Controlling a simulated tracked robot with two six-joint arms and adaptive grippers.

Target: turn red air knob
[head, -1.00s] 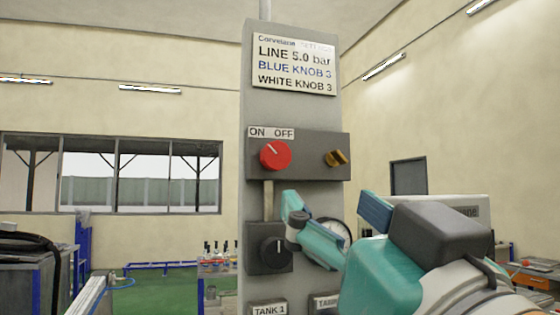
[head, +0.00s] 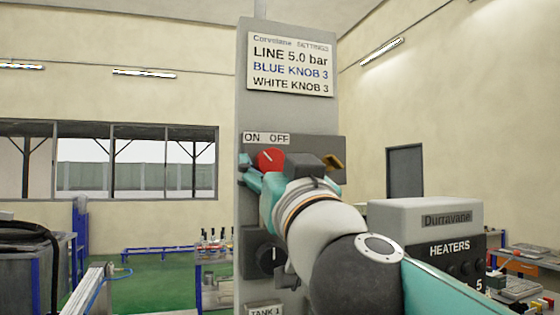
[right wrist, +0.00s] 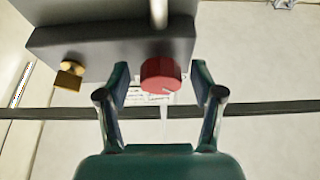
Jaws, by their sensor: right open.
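The red knob (head: 270,158) sits on a dark grey box (head: 310,146) on the grey panel, below an ON/OFF label (head: 266,139). Its white mark points up and to the left in the head view. My right gripper (head: 250,170) is at the knob, with its arm covering part of the box. In the right wrist view the knob (right wrist: 161,75) lies between the two open teal fingers (right wrist: 160,85), with a gap visible on each side. I cannot tell how deep the fingers reach around it. My left gripper is not in view.
A brass fitting (head: 333,163) sticks out of the box right of the knob. A black knob (head: 269,254) is below, partly behind my arm. A sign (head: 290,65) is above. A heater unit (head: 425,225) stands to the right.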

